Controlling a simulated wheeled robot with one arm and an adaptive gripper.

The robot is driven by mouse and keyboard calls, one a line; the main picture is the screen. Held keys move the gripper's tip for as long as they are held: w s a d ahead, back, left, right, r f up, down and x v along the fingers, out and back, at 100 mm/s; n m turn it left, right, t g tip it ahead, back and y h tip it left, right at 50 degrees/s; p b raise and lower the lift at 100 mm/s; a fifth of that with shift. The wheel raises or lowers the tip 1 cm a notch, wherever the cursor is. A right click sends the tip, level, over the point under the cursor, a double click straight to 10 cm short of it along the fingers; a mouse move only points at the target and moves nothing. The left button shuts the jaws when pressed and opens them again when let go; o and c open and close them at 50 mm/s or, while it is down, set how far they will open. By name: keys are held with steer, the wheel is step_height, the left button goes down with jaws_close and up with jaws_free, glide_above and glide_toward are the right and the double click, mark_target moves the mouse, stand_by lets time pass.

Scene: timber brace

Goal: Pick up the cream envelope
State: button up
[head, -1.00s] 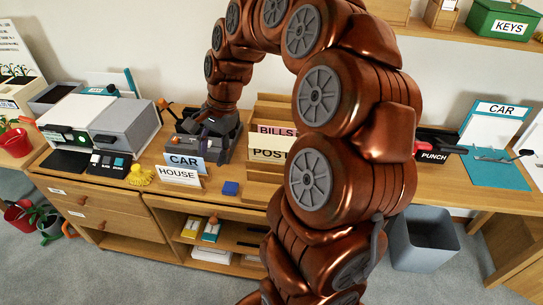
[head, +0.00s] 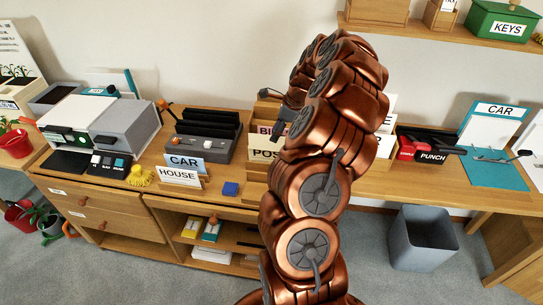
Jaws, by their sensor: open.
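I cannot pick out the cream envelope for sure in the head view. A wooden letter sorter (head: 256,172) stands at the middle of the desk, with cream labels reading "BILLS" and "POST" partly covered by my arm. More cream panels (head: 384,146) show just right of my arm, their lettering mostly hidden. My gripper (head: 284,122) is a small dark shape over the left part of the sorter, largely hidden behind my copper arm. It is open, and I see nothing held in it.
A dark slotted device (head: 207,138) stands left of the sorter, behind the CAR (head: 184,162) and HOUSE (head: 179,177) signs. A red and black punch (head: 428,146) is at right. A grey bin (head: 422,238) stands on the floor.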

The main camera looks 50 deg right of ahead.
mark_target(271, 143)
steer(key=p+x, duration=0.2)
steer(key=x, duration=0.2)
steer(key=shift+w+d+f, duration=0.1)
steer(key=shift+w+f, duration=0.15)
steer(key=shift+f, duration=0.15)
steer(key=shift+w+f, duration=0.1)
steer(key=shift+f, duration=0.35)
steer(key=shift+f, duration=0.25)
jaws_close()
stand_by(0.4)
steer(key=shift+r, duration=0.1)
